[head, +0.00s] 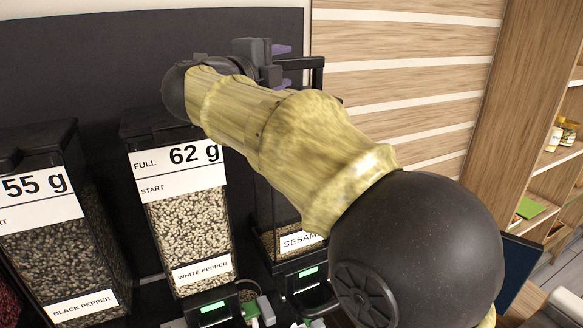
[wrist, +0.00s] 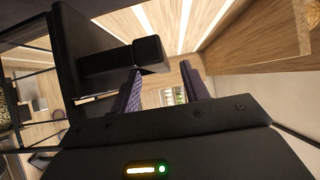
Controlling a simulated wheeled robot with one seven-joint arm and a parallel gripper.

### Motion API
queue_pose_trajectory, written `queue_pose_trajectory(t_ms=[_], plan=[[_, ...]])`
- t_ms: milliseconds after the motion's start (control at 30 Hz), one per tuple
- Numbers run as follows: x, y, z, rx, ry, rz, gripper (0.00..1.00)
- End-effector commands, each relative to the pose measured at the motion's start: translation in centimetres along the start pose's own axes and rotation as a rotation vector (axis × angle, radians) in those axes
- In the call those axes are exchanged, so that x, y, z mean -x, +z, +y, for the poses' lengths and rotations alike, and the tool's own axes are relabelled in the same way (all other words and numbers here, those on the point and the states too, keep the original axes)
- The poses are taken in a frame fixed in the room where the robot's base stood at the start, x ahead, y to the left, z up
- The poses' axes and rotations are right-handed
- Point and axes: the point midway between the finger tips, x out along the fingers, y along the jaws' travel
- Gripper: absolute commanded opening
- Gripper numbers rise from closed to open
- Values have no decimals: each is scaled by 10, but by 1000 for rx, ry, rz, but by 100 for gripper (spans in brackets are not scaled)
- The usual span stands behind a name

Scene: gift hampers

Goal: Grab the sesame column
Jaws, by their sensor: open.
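The sesame column (head: 278,243) stands right of the white pepper column in the head view. It is a clear, dark-framed dispenser with a low fill of tan seeds and a partly covered label. My arm hides much of its upper part. My gripper (head: 283,67) is near the top of the column, with its purple fingers pointing right. In the wrist view, my gripper (wrist: 163,88) is open, with nothing seen between its fingers. A black block-ended part (wrist: 150,54) lies close to the left finger; I cannot tell whether they touch.
The white pepper column (head: 190,225), reading 62 g, and the black pepper column (head: 62,245), reading 55 g, stand to the left. A dark panel (head: 110,60) is behind them. Wooden shelves (head: 560,160) with small jars are at the far right.

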Motion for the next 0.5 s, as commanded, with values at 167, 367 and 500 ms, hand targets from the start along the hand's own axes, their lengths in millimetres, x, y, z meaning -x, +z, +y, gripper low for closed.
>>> queue_pose_trajectory(t_ms=[167, 367, 500], plan=[[-30, 0, -4, 2, 0, 3, 45], [-42, 0, -1, 1, 0, 0, 45], [-41, 0, 0, 0, 0, 0, 45]])
